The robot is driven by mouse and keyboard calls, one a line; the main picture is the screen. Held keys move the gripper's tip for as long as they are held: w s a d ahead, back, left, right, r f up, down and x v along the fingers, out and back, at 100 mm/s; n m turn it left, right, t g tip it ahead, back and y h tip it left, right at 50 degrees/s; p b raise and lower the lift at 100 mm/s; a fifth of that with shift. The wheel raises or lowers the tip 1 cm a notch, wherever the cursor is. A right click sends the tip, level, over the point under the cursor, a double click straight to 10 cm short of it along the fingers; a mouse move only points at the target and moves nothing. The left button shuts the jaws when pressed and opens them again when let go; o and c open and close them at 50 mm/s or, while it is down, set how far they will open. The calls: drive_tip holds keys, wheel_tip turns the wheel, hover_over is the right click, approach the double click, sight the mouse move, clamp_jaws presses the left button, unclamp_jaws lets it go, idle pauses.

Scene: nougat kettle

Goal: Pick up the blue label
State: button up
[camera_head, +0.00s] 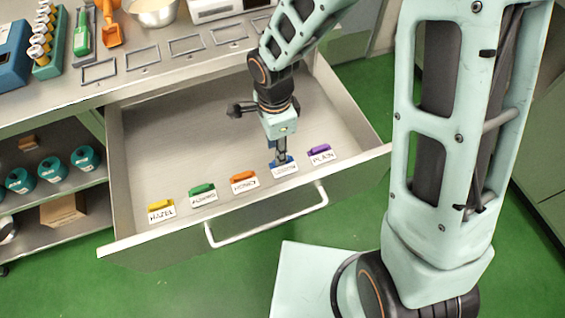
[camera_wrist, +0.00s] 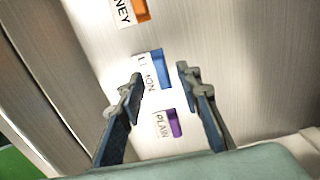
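The blue label (camera_head: 286,169) stands in the open drawer near its front wall, with a white card face. In the wrist view my gripper (camera_wrist: 160,75) is open, with one finger on each side of the blue label in the picture. I cannot tell whether the fingers touch it.
A purple PLAIN label (camera_head: 321,154) stands close on the right; an orange HONEY label (camera_head: 243,179) is on the left. Green (camera_head: 202,195) and yellow (camera_head: 161,210) labels stand farther left. The drawer (camera_head: 150,140) is otherwise clear behind the row.

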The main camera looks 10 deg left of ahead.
sight(284, 166)
drive_tip(key=f, duration=0.4)
drive_tip(key=shift+w+d+f, duration=0.15)
drive_tip(key=shift+d+f, duration=0.1)
drive_tip(key=shift+f, duration=0.05)
clamp_jaws()
